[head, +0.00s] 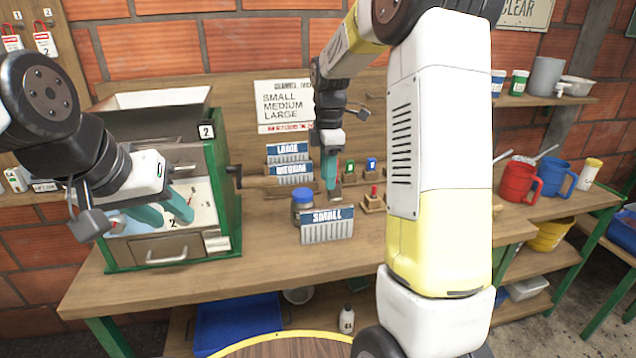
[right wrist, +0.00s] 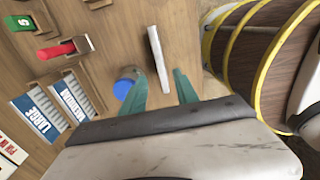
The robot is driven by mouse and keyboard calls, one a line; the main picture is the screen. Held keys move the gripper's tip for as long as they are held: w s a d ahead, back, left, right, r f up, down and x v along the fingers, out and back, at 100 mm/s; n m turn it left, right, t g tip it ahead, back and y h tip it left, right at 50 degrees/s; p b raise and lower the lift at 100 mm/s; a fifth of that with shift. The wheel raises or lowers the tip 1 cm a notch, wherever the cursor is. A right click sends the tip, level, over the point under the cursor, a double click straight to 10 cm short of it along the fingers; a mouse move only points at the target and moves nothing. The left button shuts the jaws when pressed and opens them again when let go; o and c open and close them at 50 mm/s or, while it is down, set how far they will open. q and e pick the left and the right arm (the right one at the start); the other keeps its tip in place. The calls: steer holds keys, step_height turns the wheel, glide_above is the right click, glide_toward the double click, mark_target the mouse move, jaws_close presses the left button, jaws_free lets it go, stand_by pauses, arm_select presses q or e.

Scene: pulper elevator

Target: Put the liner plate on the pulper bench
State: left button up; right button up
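A liner plate marked SMALL (head: 327,226) stands upright on the wooden bench (head: 270,265), near its front edge. Plates marked LARGE (head: 288,152) and MEDIUM (head: 291,172) stand behind it in a rack; they also show in the right wrist view, LARGE (right wrist: 40,115) and MEDIUM (right wrist: 76,100). My right gripper (head: 331,187) points down above the bench, just above the SMALL plate in the picture. In the right wrist view its fingers (right wrist: 157,74) are apart, with a thin pale plate edge (right wrist: 155,45) between them, apparently below and not gripped. My left gripper (head: 170,214) is open and empty before the green pulper.
The green-framed pulper (head: 225,190) stands on the bench at left. A blue-capped jar (head: 303,207) is close beside the SMALL plate. Red (head: 518,181) and blue (head: 556,178) mugs stand further right. A yellow-rimmed barrel (head: 285,347) is in front.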

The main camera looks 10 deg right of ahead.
steer(key=s+a+r+m+t+y, duration=0.1)
steer(key=s+r+m+t, duration=0.2)
steer(key=s+m, duration=0.6)
steer(key=s+a+r+m+t+y, duration=0.1)
steer(key=s+r+m+t, duration=0.2)
steer(key=s, duration=1.2)
step_height(320, 180, up, 4)
steer(key=m, duration=0.5)
steer(key=shift+s+f+m, duration=0.25)
steer(key=shift+s+m, duration=0.1)
steer(key=shift+m, duration=0.05)
